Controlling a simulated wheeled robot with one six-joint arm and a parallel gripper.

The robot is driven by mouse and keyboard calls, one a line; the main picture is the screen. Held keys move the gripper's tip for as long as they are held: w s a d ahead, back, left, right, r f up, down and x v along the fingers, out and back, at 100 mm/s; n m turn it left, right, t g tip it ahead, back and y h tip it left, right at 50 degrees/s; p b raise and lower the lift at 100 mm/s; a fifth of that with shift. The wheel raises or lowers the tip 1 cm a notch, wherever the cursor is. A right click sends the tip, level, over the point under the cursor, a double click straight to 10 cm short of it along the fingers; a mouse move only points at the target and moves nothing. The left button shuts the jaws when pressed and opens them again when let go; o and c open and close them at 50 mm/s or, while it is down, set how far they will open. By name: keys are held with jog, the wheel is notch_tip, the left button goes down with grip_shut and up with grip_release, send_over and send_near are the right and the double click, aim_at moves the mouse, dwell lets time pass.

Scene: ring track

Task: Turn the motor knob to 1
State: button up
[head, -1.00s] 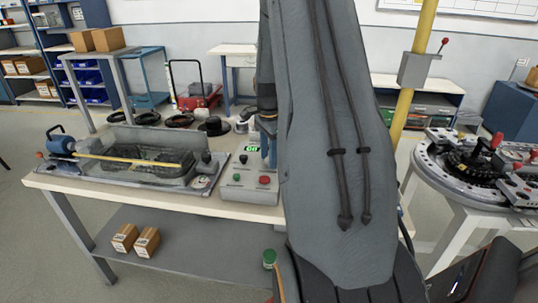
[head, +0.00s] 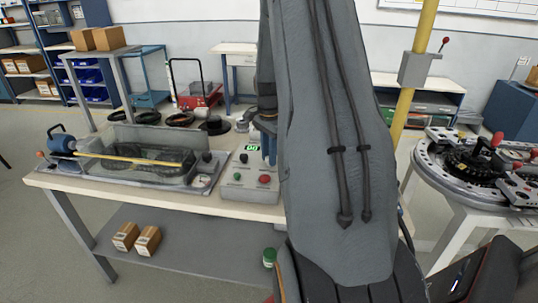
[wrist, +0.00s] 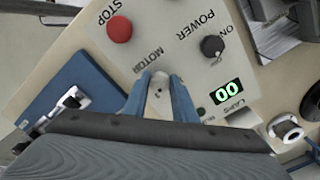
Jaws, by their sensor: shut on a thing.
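A clear-walled tray machine (head: 130,160) with a yellow rod stands left of the box on the bench (head: 100,195). A round fixture table (head: 475,165) and a yellow post (head: 418,60) stand at the right. Dark rings (head: 180,119) lie behind.

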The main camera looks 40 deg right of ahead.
jog(key=n, duration=0.4)
jog(key=shift+r+n+p, duration=0.1)
jog(key=shift+n+p, duration=0.2)
jog(key=shift+p, duration=0.1)
jog(key=n, duration=0.3)
jog(key=shift+n+p, duration=0.3)
jog(key=shift+p, duration=0.05)
jog(key=n, duration=0.4)
jog(key=shift+d+p, duration=0.1)
jog(key=shift+p, duration=0.3)
jog(key=shift+n, duration=1.9)
jog(key=o, duration=1)
jog(key=shift+s, duration=0.1)
jog(key=shift+o, duration=0.2)
